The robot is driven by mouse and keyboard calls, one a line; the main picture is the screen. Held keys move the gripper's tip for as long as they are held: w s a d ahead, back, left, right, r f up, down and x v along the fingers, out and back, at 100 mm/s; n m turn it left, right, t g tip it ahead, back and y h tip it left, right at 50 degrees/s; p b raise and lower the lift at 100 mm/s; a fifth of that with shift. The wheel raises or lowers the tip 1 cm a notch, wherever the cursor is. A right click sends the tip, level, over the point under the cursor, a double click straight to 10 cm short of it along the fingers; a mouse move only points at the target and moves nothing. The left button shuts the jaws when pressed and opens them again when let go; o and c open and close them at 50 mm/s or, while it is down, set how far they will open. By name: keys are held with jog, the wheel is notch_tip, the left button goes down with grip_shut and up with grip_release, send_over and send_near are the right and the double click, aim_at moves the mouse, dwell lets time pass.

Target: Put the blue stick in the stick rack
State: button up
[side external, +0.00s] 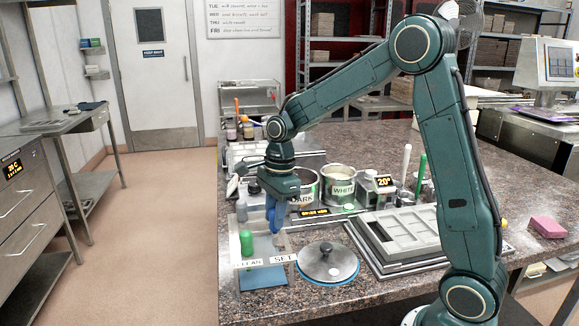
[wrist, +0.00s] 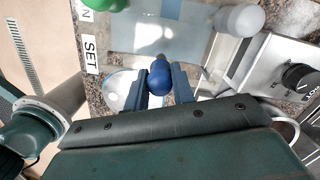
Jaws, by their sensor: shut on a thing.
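The blue stick (wrist: 159,78) shows in the wrist view as a rounded blue end with a grey tip between my two fingers. My gripper (side external: 275,224) is shut on it and points down near the clear-walled holder (wrist: 165,42) with CLEAN and SET labels. In the side view the stick cannot be told apart from my blue fingers. A green piece (side external: 247,243) stands by the CLEAN label, and a white piece (side external: 241,211) stands behind it. Upright white (side external: 406,162) and green (side external: 420,176) sticks stand farther right. I cannot tell which holder is the stick rack.
A silver lidded pan (side external: 327,264) is right of the SET label. DARK (side external: 303,198) and WHITE (side external: 342,189) pots stand behind. A grey mould tray (side external: 388,268) lies to the right, with a pink block (side external: 548,227) at the far right.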

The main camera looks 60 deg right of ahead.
jog(key=shift+f, duration=0.1)
jog(key=o, duration=1.5)
jog(key=shift+c, duration=0.2)
jog(key=shift+r, duration=3.55)
jog(key=shift+s, duration=0.1)
jog(key=shift+s+a+r+n, duration=0.25)
jog(key=shift+s+r+n, duration=0.15)
jog(key=shift+n, duration=0.1)
jog(key=s+a+r+n+t, duration=0.2)
jog(key=s+n, duration=0.8)
jog(key=s, duration=0.1)
jog(key=s+a+r+n+t+h, duration=0.1)
jog(key=s+a+r+n+t, duration=0.1)
jog(key=s+n, duration=0.9)
jog(key=shift+a+n+t, duration=0.25)
jog(key=shift+n+t, duration=0.05)
jog(key=shift+t, duration=0.2)
